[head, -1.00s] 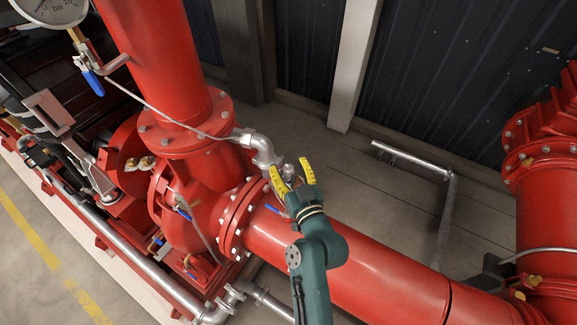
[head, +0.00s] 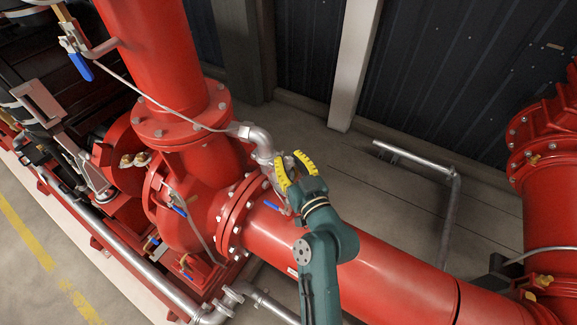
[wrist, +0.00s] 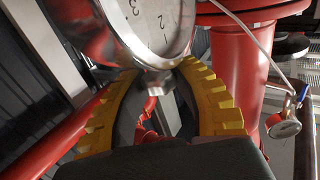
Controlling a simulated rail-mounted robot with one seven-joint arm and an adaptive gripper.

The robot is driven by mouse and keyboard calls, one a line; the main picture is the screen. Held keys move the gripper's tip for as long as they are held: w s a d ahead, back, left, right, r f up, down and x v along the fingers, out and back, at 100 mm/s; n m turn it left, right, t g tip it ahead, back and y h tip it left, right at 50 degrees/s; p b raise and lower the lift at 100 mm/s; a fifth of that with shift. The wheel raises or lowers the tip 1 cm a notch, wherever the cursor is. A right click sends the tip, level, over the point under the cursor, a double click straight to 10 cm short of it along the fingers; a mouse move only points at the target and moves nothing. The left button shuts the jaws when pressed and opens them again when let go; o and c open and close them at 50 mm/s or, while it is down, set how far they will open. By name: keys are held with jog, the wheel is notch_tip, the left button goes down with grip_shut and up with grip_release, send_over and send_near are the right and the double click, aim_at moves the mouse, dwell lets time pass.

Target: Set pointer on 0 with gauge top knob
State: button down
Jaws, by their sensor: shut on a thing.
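In the wrist view, a round pressure gauge (wrist: 150,22) with a white dial shows at the top, close to the camera and cut by the upper edge. A silver metal knob (wrist: 152,84) sits at the gauge's near rim, between the two yellow ridged fingers of my gripper (wrist: 150,82). My gripper is shut on this knob. In the head view my gripper (head: 294,170) is beside the silver pipe elbow, and its fingers and wrist mostly hide the gauge.
A large red pipe (head: 370,270) runs below my gripper, with a bolted flange (head: 238,215) at its left. A silver elbow (head: 262,140) is close to the fingers. Another small gauge (wrist: 283,127) shows at the wrist view's right. Grey floor lies behind.

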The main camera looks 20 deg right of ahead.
jog(key=c, duration=0.8)
grip_release()
jog(key=shift+o, duration=0.2)
jog(key=shift+s, duration=0.15)
jog(key=s, duration=1.1)
jog(key=shift+s, duration=0.4)
